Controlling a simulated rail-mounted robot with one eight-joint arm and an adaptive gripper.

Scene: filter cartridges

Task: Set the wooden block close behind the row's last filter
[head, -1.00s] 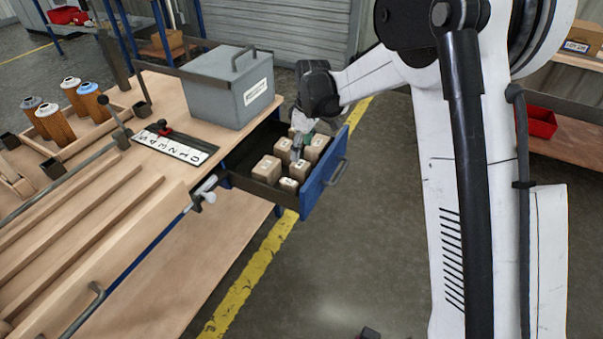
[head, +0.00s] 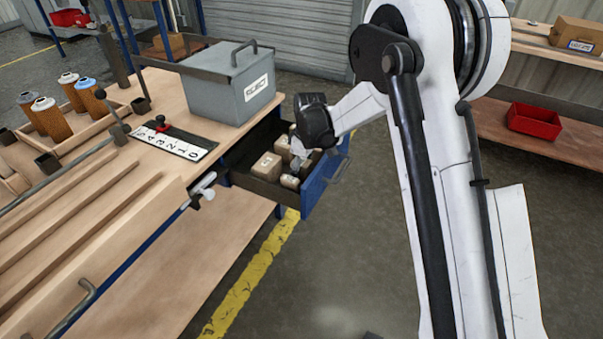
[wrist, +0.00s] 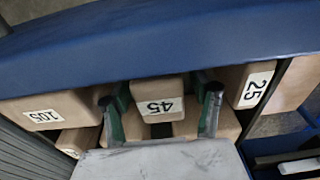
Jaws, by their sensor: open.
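Several wooden blocks lie in the open blue drawer (head: 322,186). My gripper (wrist: 161,100) is down among them with its fingers apart, one on each side of the block labelled 45 (wrist: 158,88). Contact cannot be told. A block labelled 105 (wrist: 40,112) is to the left and one labelled 25 (wrist: 250,84) to the right. In the head view my gripper (head: 299,156) hides part of the drawer. The filters, orange-brown cartridges with white or blue tops (head: 52,118), stand upright in a wooden tray on the bench at left, far from my gripper.
A grey lidded box (head: 230,85) stands on the bench beside the drawer. A black number strip (head: 170,142) with a red marker lies in front of it. A grey rod and a clamp (head: 203,188) run near the bench edge. The floor right of the drawer is clear.

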